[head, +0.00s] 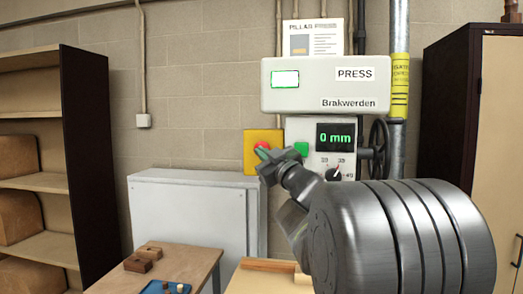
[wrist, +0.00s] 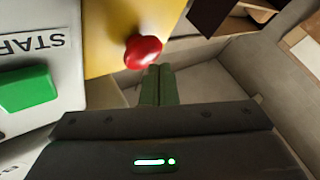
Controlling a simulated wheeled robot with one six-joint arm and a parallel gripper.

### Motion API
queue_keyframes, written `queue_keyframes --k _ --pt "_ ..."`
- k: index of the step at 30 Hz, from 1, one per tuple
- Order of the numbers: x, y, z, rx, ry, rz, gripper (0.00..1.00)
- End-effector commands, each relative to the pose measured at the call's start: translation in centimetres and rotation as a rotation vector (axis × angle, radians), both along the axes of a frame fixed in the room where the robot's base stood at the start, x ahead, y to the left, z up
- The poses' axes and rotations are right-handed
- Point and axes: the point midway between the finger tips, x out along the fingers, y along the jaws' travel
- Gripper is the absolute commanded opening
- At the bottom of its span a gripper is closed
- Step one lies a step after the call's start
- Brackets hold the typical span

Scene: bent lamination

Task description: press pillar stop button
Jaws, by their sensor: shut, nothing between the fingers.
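The stop button is a red mushroom knob on a yellow plate (head: 251,139), on the wall at the left of the press panel. In the head view the red button (head: 262,147) shows just above my gripper (head: 268,165), which partly hides it. In the wrist view the red button (wrist: 142,51) on the yellow plate (wrist: 110,32) is just beyond my fingertips (wrist: 158,72). My gripper is shut and empty. Its tips appear close to the knob; I cannot tell whether they touch.
A green START button (wrist: 28,89) is left of the yellow plate in the wrist view. The press panel (head: 323,85) has a "0 mm" display (head: 336,137) and a handwheel (head: 379,140). A grey cabinet (head: 190,210) and a table (head: 195,258) stand below.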

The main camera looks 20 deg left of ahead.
Motion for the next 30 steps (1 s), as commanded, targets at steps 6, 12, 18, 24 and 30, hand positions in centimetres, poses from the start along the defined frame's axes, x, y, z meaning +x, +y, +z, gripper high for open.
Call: queue_keyframes --k 6,12,18,24,30 --pt "0.1 0.01 0.02 0.0 0.0 0.0 0.0" --pt "0.15 0.02 0.01 0.0 0.0 0.0 0.0" --pt "0.35 0.07 0.03 0.0 0.0 0.0 0.0" --pt "0.6 0.13 0.0 -0.001 0.001 0.0 0.0" --pt "0.85 0.19 -0.02 -0.001 0.001 0.0 0.0"
